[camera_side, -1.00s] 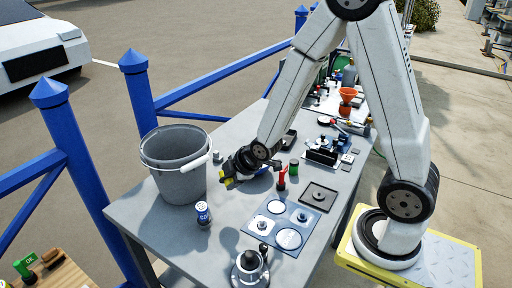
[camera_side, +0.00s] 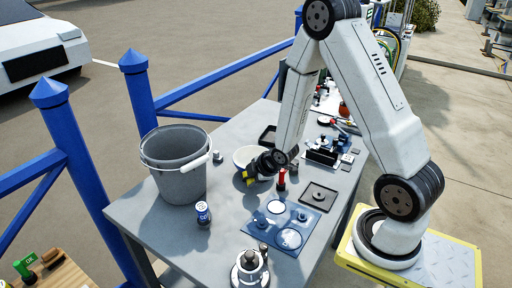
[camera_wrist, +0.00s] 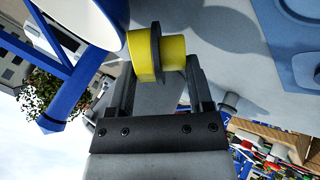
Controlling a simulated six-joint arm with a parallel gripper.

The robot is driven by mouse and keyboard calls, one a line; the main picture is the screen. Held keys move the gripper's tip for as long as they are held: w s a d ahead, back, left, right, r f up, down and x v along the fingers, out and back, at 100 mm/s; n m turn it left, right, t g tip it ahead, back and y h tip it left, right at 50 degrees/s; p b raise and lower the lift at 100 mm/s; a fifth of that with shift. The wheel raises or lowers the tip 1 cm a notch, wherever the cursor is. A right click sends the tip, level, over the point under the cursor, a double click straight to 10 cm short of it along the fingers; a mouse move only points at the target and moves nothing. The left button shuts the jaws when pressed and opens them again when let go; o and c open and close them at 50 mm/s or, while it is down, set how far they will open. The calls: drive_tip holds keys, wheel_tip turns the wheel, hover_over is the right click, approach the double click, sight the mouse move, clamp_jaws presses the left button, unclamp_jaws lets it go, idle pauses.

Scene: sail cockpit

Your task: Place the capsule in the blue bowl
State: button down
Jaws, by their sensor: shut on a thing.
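My gripper (camera_wrist: 163,75) is shut on the capsule (camera_wrist: 173,52), a yellow cylinder with a dark band around it, held crosswise at the fingertips in the wrist view. In the side view the capsule (camera_side: 249,178) shows as a small yellow piece at my gripper (camera_side: 256,174), which hangs over the middle of the table. The bowl (camera_side: 241,155), pale inside, stands just behind my gripper and is partly hidden by it. In the wrist view the bowl (camera_wrist: 112,18) shows a blue outside at upper left, beside the capsule and apart from it.
A grey bucket (camera_side: 178,185) stands on the table (camera_side: 225,245) to the left. A blue can (camera_side: 202,213) is near it. A blue panel (camera_side: 265,228) with round parts, a red-topped item (camera_side: 281,180) and a dark square tray (camera_side: 318,197) lie in front and to the right.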

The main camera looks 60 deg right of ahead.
drive_tip(key=shift+f, duration=1.35)
drive_tip(key=shift+f, duration=0.1)
unclamp_jaws()
drive_tip(key=shift+s+r, duration=0.25)
drive_tip(key=shift+r, duration=0.25)
drive_tip(key=v, duration=0.6)
drive_tip(key=shift+s+r, duration=0.2)
